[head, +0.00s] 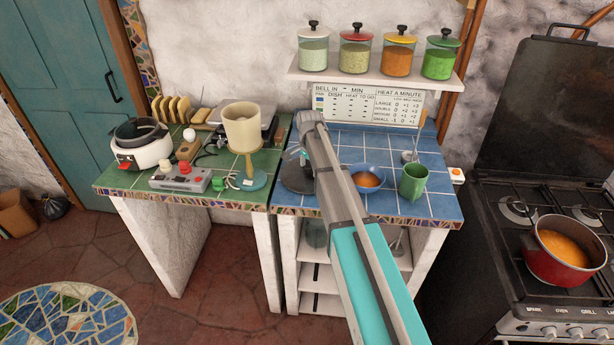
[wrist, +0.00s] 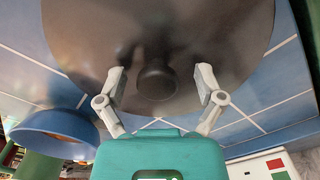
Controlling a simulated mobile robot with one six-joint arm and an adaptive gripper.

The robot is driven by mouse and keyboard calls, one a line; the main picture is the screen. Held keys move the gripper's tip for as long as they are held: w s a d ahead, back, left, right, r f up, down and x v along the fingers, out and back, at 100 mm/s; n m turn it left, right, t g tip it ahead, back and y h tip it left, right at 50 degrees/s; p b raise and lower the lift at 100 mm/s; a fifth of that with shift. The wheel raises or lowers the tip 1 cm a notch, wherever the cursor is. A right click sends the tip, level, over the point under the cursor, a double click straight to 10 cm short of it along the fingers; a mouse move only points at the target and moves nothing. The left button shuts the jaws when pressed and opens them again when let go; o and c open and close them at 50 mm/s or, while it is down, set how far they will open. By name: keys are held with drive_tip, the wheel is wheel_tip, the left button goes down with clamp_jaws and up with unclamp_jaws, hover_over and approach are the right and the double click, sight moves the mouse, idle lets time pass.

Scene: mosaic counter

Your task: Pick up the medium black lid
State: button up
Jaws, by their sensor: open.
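The black lid (head: 292,181) lies on the blue-tiled counter, partly hidden in the head view by my arm. In the wrist view the lid (wrist: 205,35) fills the upper middle, a dark, shiny round disc with a round black knob (wrist: 157,80) at its centre. My gripper (wrist: 162,77) is open, with one finger on either side of the knob and visible gaps to it. Whether the fingertips touch the lid's top cannot be told. In the head view my gripper is mostly hidden behind my arm.
A blue bowl (head: 367,171) of orange food and a green mug (head: 413,181) stand right of the lid. A cream container (head: 242,128) stands to the left on the green counter. Several jars line the shelf (head: 380,80) above. A stove with a red pot (head: 562,262) is at right.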

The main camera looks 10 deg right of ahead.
idle(0.3)
clamp_jaws()
idle(0.3)
drive_tip(key=shift+r, duration=0.15)
wheel_tip(320, 180, up, 2)
drive_tip(key=shift+r+p, duration=0.1)
drive_tip(key=shift+p, duration=1.15)
drive_tip(key=s+d+r+p, duration=0.5)
drive_tip(key=s+r+p, duration=0.5)
drive_tip(key=s, duration=0.3)
drive_tip(key=shift+r, duration=0.25)
